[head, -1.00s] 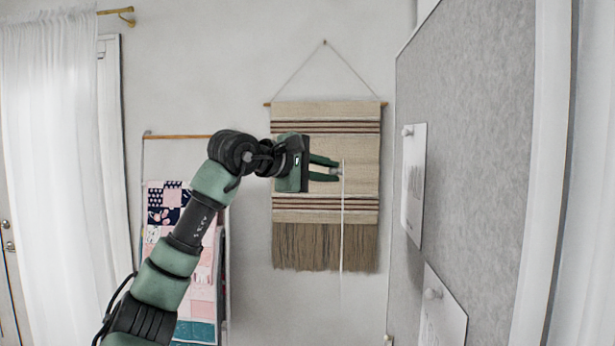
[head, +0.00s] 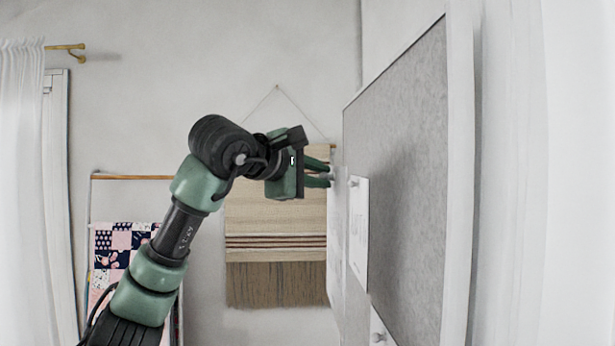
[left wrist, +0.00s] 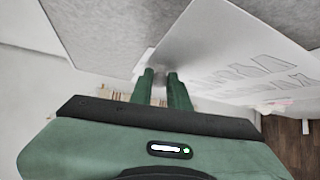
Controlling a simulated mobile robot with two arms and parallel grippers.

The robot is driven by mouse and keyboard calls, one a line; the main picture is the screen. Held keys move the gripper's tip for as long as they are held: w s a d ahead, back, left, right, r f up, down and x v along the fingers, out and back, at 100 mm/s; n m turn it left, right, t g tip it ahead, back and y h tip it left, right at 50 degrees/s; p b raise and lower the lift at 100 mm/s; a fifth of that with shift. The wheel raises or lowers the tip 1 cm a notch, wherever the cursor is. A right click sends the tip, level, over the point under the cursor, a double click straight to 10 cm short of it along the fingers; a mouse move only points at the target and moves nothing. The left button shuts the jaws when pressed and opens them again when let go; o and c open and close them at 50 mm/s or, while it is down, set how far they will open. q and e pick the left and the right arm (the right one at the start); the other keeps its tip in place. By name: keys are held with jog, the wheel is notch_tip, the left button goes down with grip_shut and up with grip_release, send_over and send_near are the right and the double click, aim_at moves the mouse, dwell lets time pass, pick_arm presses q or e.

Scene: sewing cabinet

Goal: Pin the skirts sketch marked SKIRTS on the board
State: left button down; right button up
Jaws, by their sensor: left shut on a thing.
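My left gripper (head: 327,174) is shut on a white sheet (head: 337,235) at its top edge, where a small pale pin head shows. The sheet hangs down from the fingertips beside the grey board (head: 405,180). In the left wrist view the fingertips (left wrist: 160,74) meet the top of the sheet (left wrist: 235,60), which bears faint grey outline drawings; I cannot read a label. The grey board surface (left wrist: 105,30) lies close beyond the fingertips. I cannot tell whether sheet or pin touches it. My right gripper is not in view.
Another sheet (head: 359,235) is pinned to the board, nearer than the held one, with a white pin (head: 353,182). A further pin (head: 378,337) shows lower down. A woven hanging (head: 275,220) is on the back wall; a quilt rack (head: 130,178) stands left.

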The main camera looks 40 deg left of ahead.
pick_arm(q)
jog(key=shift+w+d, duration=0.9)
jog(key=shift+w, duration=0.15)
jog(key=w+d+p, duration=0.2)
jog(key=w+d, duration=0.3)
jog(key=shift+w+d, duration=0.25)
jog(key=shift+w+d+p, duration=0.25)
jog(key=shift+d+p, duration=0.05)
jog(key=shift+p, duration=0.05)
dwell(0.9)
